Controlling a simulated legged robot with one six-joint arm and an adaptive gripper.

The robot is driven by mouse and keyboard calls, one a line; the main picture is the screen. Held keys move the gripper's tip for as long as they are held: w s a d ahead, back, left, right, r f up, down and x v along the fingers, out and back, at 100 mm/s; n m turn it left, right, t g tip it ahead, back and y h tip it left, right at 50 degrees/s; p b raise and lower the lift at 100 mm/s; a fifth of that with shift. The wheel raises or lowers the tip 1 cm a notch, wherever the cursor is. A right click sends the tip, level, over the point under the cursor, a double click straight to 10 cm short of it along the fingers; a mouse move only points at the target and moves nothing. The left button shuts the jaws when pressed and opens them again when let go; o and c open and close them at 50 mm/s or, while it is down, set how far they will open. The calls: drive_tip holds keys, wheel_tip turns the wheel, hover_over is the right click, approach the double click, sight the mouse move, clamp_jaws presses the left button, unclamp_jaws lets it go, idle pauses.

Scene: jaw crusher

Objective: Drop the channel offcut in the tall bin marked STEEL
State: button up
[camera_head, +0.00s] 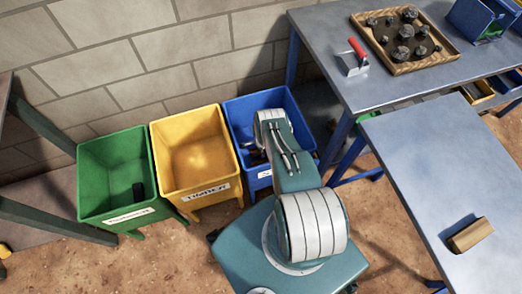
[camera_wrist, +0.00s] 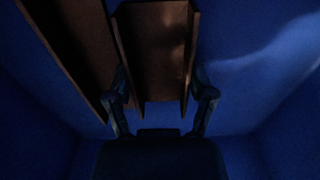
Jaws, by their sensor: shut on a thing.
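The channel offcut (camera_wrist: 155,50) is a brown U-shaped piece, seen in the wrist view between the two fingers of my gripper (camera_wrist: 162,88). My gripper is shut on it. Blue walls surround it in that view, so it is inside the blue bin (camera_head: 235,118). The blue bin stands at the right end of a row of three. Its label (camera_head: 265,174) is mostly hidden behind my arm and cannot be read. In the head view my arm hides most of the gripper and the offcut.
A second brown piece (camera_wrist: 70,45) lies left of the offcut. The yellow bin (camera_head: 195,150), marked TIMBER, and a green bin (camera_head: 105,165) holding a dark block (camera_head: 138,192) stand to the left. A workbench (camera_head: 330,40) and a table holding a wooden block (camera_head: 470,235) are right.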

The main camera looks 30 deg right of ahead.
drive_tip(key=o, duration=1.3)
drive_tip(key=shift+f, duration=0.1)
drive_tip(key=shift+c, duration=0.2)
